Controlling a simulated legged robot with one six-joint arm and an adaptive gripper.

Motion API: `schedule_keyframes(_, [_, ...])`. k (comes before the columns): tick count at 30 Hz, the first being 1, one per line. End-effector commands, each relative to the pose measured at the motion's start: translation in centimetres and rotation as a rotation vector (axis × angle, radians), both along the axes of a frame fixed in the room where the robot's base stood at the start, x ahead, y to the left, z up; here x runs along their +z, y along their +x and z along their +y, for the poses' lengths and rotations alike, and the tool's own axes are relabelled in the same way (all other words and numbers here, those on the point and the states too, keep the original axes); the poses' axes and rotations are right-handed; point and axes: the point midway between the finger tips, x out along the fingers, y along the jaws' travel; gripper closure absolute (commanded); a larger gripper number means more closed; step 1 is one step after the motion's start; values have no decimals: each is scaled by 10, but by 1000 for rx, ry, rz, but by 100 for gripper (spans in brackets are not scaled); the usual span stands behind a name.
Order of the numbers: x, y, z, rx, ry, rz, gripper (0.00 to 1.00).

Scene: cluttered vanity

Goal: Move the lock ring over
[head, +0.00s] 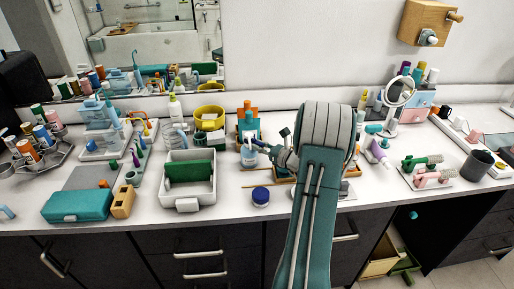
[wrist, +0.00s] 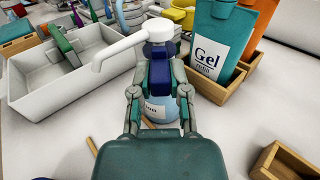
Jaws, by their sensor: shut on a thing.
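A pump bottle with a pale blue body (wrist: 158,112) and a white pump head (wrist: 158,30) stands upright, its long spout pointing left in the wrist view. In the head view the bottle (head: 249,158) stands just left of my gripper (head: 267,148). A dark blue part below the pump head looks like the lock ring (wrist: 158,76). My gripper (wrist: 160,92) is shut on it at the bottle's neck, a finger on each side. The fingers and wrist hide much of the bottle and part of the ring.
A teal gel bottle (wrist: 215,42) in a wooden tray is close right of my gripper. A white bin (head: 189,197) with a green divider stands to the left. A blue-lidded jar (head: 260,196) is near the front edge.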

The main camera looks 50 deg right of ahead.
Motion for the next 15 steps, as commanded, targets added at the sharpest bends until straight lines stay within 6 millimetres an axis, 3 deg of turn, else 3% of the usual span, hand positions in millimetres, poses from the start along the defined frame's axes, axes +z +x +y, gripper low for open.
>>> schedule_keyframes(15, [-1,8,-20,460,-1,-1,100])
